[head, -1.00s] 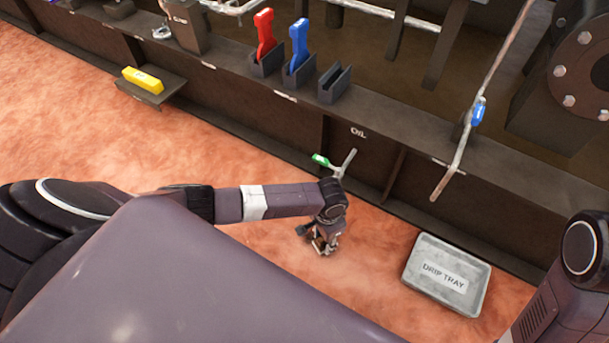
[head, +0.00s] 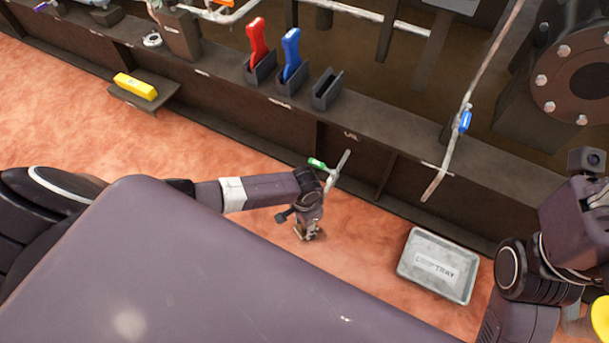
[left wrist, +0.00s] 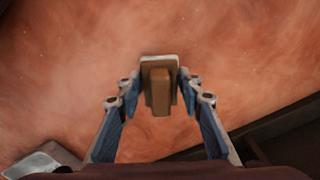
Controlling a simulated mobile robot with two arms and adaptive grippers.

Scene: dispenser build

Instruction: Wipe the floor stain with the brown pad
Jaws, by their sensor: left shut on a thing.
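My left gripper (head: 307,231) is low over the reddish floor, near the dark wall below the ledge. In the left wrist view my left gripper (left wrist: 159,88) is shut on the brown pad (left wrist: 160,92), a small block with a paler, wider plate at its far end. I cannot tell whether the pad touches the floor. The floor is mottled reddish orange, and no distinct stain stands out. My right arm shows at the right edge of the head view, but its fingers do not show.
A grey drip tray (head: 437,265) lies on the floor right of my left gripper. A pipe with a green handle (head: 318,163) juts out close above it. Red (head: 257,45) and blue (head: 291,55) levers stand on the ledge. A yellow block (head: 135,86) sits on a small shelf.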

